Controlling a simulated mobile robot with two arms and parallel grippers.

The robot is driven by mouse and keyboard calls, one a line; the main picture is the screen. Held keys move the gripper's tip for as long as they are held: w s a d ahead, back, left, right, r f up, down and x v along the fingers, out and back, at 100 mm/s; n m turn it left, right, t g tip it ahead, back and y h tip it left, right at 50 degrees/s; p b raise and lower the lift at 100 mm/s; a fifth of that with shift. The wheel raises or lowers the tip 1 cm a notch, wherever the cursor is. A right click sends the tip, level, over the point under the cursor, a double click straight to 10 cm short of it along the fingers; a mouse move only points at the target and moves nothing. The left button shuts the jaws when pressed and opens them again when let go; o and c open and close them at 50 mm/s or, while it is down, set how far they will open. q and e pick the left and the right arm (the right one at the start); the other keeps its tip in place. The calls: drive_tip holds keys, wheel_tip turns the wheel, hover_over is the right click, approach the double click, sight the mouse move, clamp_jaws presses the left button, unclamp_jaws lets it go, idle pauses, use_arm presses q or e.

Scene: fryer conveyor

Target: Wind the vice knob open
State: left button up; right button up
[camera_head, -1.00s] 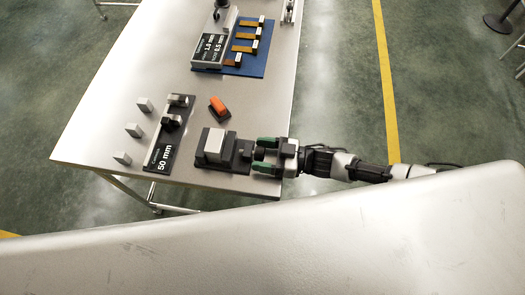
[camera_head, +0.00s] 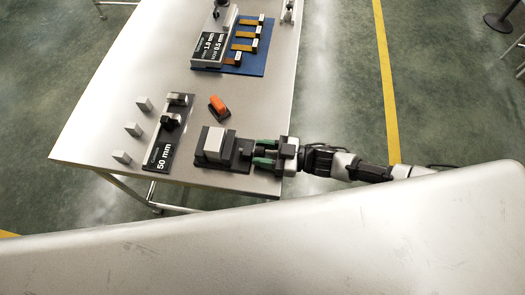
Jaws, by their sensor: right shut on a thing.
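The vice (camera_head: 231,150) is a dark block on a dark base near the table's front right, with a light grey block (camera_head: 213,141) in it. My right gripper (camera_head: 262,155), with green fingertips, reaches in from the right and is shut at the vice's right side, where the knob sits. The knob itself is hidden between the fingers. I cannot tell how far the jaws are apart. My left gripper is not in view.
An orange-topped object (camera_head: 218,104) lies just behind the vice. A black 50 mm gauge plate (camera_head: 165,145) and several small grey blocks (camera_head: 133,129) are to the left. A blue mat (camera_head: 255,62) with orange strips is farther back. A large pale surface (camera_head: 300,240) fills the front.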

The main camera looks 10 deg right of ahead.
drive_tip(key=o, duration=0.9)
drive_tip(key=shift+b+v, duration=1.15)
drive_tip(key=shift+v, duration=4.25)
